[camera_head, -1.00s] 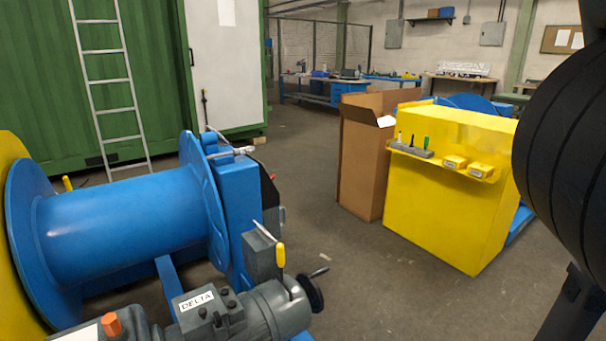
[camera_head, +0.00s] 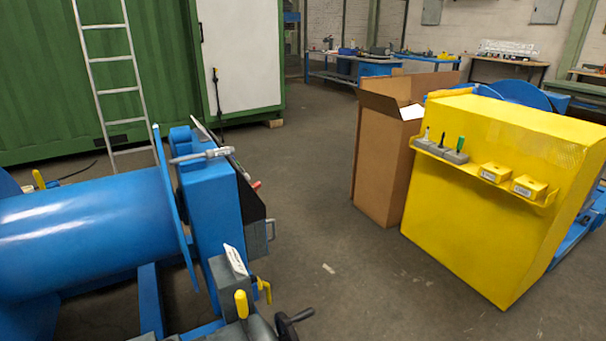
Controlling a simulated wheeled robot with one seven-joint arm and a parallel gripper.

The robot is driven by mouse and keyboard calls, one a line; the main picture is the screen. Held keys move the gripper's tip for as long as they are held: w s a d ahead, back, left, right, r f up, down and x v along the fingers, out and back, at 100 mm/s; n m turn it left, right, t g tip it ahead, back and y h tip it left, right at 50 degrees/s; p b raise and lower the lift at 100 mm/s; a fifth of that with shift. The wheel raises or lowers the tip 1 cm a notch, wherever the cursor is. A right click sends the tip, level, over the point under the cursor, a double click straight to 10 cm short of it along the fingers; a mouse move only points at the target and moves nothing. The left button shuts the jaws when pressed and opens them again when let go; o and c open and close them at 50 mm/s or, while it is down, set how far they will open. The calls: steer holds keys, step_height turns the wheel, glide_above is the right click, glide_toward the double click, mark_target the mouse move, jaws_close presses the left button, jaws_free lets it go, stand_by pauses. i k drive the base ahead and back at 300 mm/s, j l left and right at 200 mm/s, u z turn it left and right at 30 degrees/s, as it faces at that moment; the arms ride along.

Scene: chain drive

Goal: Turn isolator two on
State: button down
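No part is readably marked as isolator two. A grey box (camera_head: 228,283) is mounted on the near end of the blue winch, with a white label (camera_head: 233,258) on top seen edge-on. A yellow-handled lever (camera_head: 241,304) stands at its front. A second, smaller yellow handle (camera_head: 264,289) shows just right of it. I cannot tell whether either belongs to isolator two, or its position. My gripper is not in view.
The blue winch drum (camera_head: 85,230) fills the left. A yellow guard (camera_head: 490,210) with a shelf of small boxes and a cardboard box (camera_head: 380,165) stand at right. A black handwheel (camera_head: 290,325) sticks out at the bottom. Open floor (camera_head: 320,220) lies between.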

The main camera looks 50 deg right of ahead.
mark_target(256, 184)
steer(key=k+l+z, duration=0.1)
steer(key=l, duration=1.65)
steer(key=i+l, duration=0.2)
steer(key=i, duration=0.3)
steer(key=i+l+z, duration=0.15)
steer(key=i, duration=0.4)
steer(key=i+l, duration=0.15)
steer(key=i, duration=0.35)
